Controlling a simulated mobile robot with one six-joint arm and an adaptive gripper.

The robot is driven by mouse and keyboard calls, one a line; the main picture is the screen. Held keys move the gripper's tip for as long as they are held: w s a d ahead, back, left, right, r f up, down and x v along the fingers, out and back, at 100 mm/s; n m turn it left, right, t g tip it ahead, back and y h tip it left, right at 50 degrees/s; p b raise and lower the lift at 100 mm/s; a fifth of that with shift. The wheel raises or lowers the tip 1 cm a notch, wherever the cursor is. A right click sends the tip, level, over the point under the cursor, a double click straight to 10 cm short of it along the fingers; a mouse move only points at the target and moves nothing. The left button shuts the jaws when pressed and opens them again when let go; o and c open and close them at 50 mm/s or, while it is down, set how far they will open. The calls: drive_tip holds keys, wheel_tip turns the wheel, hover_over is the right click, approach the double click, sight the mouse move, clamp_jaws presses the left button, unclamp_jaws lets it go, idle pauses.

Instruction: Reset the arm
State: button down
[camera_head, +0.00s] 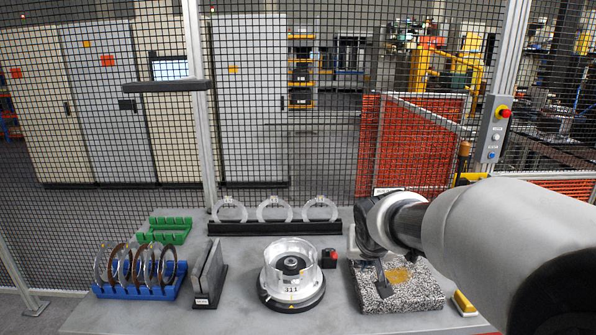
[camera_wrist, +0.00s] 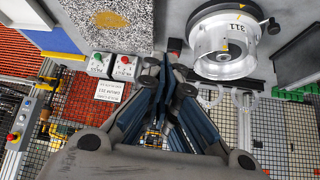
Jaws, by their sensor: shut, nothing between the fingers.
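My gripper (camera_wrist: 163,82) is shut and empty in the wrist view, its two dark fingers drawn together. In the head view my arm reaches in from the right. My gripper (camera_head: 381,279) there points down over the speckled stone slab (camera_head: 415,297) at the right of the table. From this angle I cannot tell whether its tips touch the slab. The slab also shows at the top of the wrist view (camera_wrist: 95,15).
A clear drum fixture (camera_head: 291,272) stands mid-table. Rings stand in a black rack (camera_head: 275,227) behind it. A blue rack (camera_head: 139,291) of discs, a green rack (camera_head: 165,229) and grey plates (camera_head: 209,273) are left. A mesh fence (camera_head: 330,130) rises behind the table.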

drive_tip(key=s+a+f+n+g+y, duration=0.1)
drive_tip(key=s+g, duration=0.2)
drive_tip(key=s, duration=2.8)
drive_tip(key=shift+s+a+n, duration=0.3)
drive_tip(key=shift+s+n, duration=0.1)
drive_tip(key=c, duration=2.4)
unclamp_jaws()
